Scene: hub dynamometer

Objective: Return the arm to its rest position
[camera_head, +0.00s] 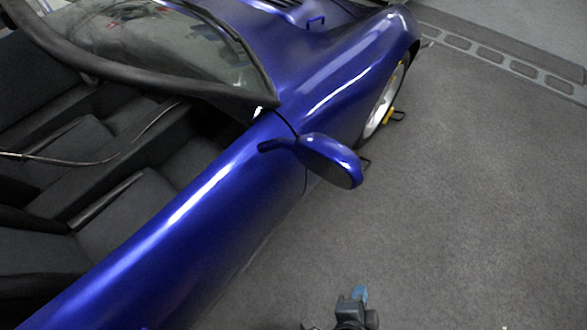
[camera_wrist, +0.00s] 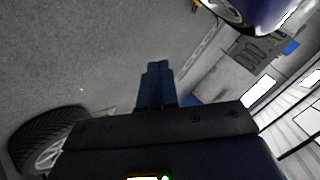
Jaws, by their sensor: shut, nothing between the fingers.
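My gripper (camera_head: 359,294) shows at the bottom of the head view, low over the grey floor and to the right of the blue car. Its blue fingers are together, with nothing between them. In the wrist view, the closed fingers (camera_wrist: 154,84) point up the picture over bare floor. Most of my arm is outside the head view.
A blue open car (camera_head: 215,205) fills the left of the head view, its door mirror (camera_head: 330,160) sticking out. A yellow part (camera_head: 389,116) sits at its wheel. A tyre (camera_wrist: 40,135) is at the wrist view's lower left. Floor (camera_head: 480,200) at right is clear.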

